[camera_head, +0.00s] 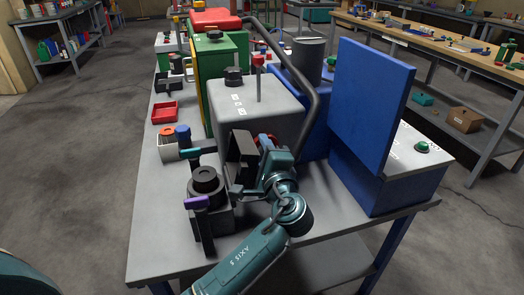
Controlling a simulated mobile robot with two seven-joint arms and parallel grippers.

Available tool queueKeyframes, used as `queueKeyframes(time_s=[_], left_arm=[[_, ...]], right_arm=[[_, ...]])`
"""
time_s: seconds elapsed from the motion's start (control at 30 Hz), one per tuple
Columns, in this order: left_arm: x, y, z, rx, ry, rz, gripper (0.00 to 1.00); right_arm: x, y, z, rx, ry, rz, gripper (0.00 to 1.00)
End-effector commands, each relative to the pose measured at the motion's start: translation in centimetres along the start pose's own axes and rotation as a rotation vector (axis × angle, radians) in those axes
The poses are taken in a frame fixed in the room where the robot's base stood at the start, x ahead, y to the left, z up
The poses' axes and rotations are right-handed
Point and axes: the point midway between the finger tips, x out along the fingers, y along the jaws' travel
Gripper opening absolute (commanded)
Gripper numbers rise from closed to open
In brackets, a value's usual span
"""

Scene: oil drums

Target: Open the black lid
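Several black round caps show, and I cannot tell which is the black lid. One black cap (233,76) sits on top of the grey can (262,102), beside a red-topped post. Another black cap (214,34) is on the green can (214,62). A dark round piece (204,180) sits on a dark block at the near left of the table, with a purple-topped lever in front.
The grey table (160,245) is crowded. A blue box (385,180) with a raised blue panel (368,105) stands at the right. A dark curved bar (312,105) runs beside the grey can. A red tray (164,112) lies at the left edge.

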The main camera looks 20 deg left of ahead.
Motion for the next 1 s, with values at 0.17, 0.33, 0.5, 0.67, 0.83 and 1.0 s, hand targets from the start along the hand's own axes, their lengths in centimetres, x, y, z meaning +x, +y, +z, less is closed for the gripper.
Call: queueKeyframes(time_s=[0.17,0.33,0.5,0.67,0.83,1.0], left_arm=[[0.0,0.0,0.0,0.000,0.000,0.000,0.22],[0.0,0.0,0.0,0.000,0.000,0.000,0.09],[0.0,0.0,0.0,0.000,0.000,0.000,0.00],[0.0,0.0,0.0,-0.001,0.000,0.000,0.00],[0.0,-0.8,1.2,-0.139,-0.001,0.002,0.00],[0.0,-1.6,3.1,-0.346,-0.001,0.001,0.00]], right_arm=[[0.0,0.0,0.1,0.000,-0.002,0.000,0.36],[0.0,0.0,0.1,0.000,-0.002,0.000,0.36],[0.0,0.0,0.1,0.000,-0.003,0.000,0.36],[0.0,0.0,0.1,0.000,-0.003,0.000,0.36],[0.0,0.0,0.1,0.001,-0.004,-0.001,0.36],[0.1,0.0,0.3,-0.001,-0.001,0.000,0.36]])
